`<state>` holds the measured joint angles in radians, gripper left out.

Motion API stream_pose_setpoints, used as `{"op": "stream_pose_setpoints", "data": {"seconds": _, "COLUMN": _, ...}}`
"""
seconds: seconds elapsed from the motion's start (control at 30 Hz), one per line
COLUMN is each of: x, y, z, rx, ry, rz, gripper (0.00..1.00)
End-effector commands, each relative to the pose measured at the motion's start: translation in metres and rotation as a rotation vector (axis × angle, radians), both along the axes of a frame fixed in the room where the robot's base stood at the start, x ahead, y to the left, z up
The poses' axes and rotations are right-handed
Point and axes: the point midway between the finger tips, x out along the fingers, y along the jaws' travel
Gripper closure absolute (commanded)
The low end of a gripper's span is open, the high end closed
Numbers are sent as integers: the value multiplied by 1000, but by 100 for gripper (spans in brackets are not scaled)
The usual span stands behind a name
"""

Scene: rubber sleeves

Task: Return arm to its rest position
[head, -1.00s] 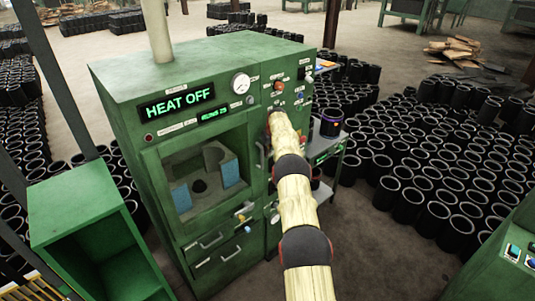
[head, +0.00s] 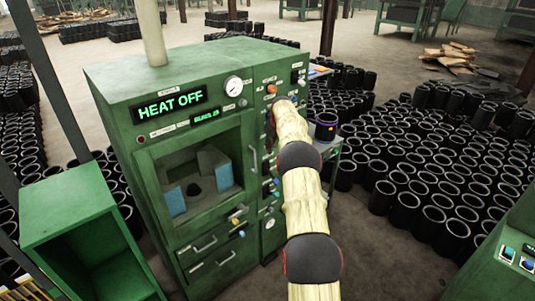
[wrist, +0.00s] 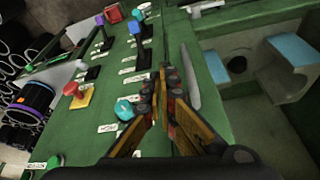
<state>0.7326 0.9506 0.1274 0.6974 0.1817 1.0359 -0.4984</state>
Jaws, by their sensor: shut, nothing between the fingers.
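My arm, in a pale padded sleeve with dark bands (head: 305,195), reaches up from the bottom of the head view to the front of the green machine (head: 150,85). My gripper (head: 270,122) is small and dark there, partly hidden by the arm, in front of the control panel. In the wrist view my gripper (wrist: 162,88) has its orange-and-black fingers together at the tips with nothing between them. The tips are over the panel edge, beside a long grey handle (wrist: 190,75) and a teal knob (wrist: 125,108). I cannot tell whether they touch the panel.
The machine's display (head: 172,105) reads HEAT OFF. Its chamber holds blue blocks (head: 223,172). A black sleeve (head: 326,127) stands on a side table right of the arm. Many black sleeves (head: 430,215) cover the floor to the right. A green open box (head: 65,195) stands left.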

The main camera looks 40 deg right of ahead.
Motion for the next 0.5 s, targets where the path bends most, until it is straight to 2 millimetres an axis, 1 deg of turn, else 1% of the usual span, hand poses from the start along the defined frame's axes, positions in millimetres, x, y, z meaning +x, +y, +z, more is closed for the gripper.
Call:
{"op": "stream_pose_setpoints", "data": {"seconds": 0.13, "x": -3, "y": 0, "z": 5, "rx": 1, "ry": 2, "rz": -1, "gripper": 100}}
{"op": "stream_pose_setpoints", "data": {"seconds": 0.33, "x": -3, "y": 0, "z": 5, "rx": 1, "ry": 2, "rz": -2, "gripper": 100}}
{"op": "stream_pose_setpoints", "data": {"seconds": 0.47, "x": -2, "y": -2, "z": 6, "rx": 12, "ry": -8, "rz": -47, "gripper": 100}}
{"op": "stream_pose_setpoints", "data": {"seconds": 0.5, "x": -5, "y": -1, "z": -2, "rx": 25, "ry": 0, "rz": -75, "gripper": 100}}
